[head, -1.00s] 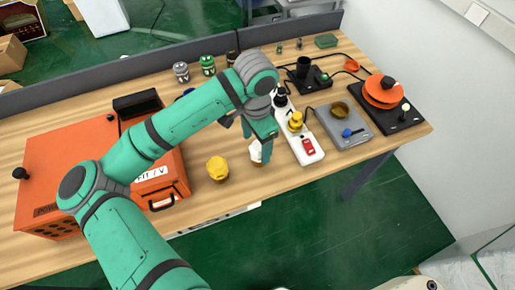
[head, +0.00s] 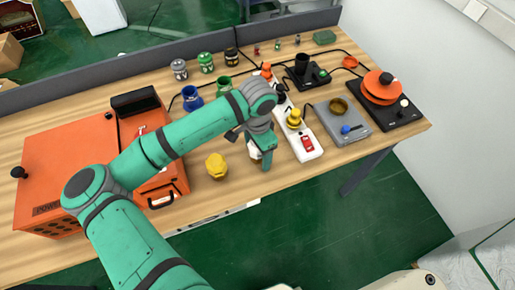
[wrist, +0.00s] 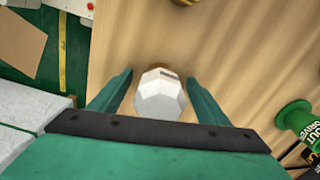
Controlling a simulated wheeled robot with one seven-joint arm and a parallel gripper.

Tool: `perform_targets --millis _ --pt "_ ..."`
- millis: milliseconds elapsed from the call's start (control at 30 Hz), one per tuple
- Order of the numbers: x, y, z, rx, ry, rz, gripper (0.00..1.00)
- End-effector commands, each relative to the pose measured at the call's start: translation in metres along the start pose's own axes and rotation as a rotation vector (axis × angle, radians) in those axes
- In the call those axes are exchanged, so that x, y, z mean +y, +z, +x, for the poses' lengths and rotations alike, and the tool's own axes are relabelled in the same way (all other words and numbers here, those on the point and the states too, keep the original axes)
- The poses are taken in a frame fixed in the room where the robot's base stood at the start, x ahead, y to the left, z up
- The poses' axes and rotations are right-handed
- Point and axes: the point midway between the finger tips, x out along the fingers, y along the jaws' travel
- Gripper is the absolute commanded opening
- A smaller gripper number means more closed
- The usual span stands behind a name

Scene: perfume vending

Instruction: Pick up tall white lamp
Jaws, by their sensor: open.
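The white lamp (wrist: 160,97) has a faceted white top. In the wrist view it stands between the two green fingers of my gripper (wrist: 159,82), with a gap showing on each side. The gripper is open and not closed on it. In the head view my gripper (head: 262,152) is low over the front part of the table. Only a small white part of the lamp (head: 253,152) shows there; the fingers hide the rest. I cannot tell its full height.
A yellow faceted object (head: 216,167) stands left of the lamp. A white strip with a yellow knob (head: 307,147) lies to the right. An orange box (head: 80,150) fills the table's left side. Several small jars (head: 206,62) stand at the back. The table's front edge is close.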

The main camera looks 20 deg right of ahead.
Motion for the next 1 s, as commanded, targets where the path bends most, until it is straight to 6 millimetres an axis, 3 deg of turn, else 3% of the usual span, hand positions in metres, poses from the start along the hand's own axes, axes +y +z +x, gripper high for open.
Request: perform_targets --millis 33,200,233,667,833,1000 --pt "0.000 0.000 0.000 0.000 0.000 0.000 0.65" --pt "0.000 0.000 0.000 0.000 0.000 0.000 0.24" --pt "0.000 0.000 0.000 0.000 0.000 0.000 0.21" --pt "0.000 -0.001 -0.008 0.003 -0.001 0.000 0.21" --pt "0.000 -0.002 -0.033 0.003 -0.002 0.002 0.21" --pt "0.031 0.001 -0.068 0.005 -0.002 0.006 0.21"
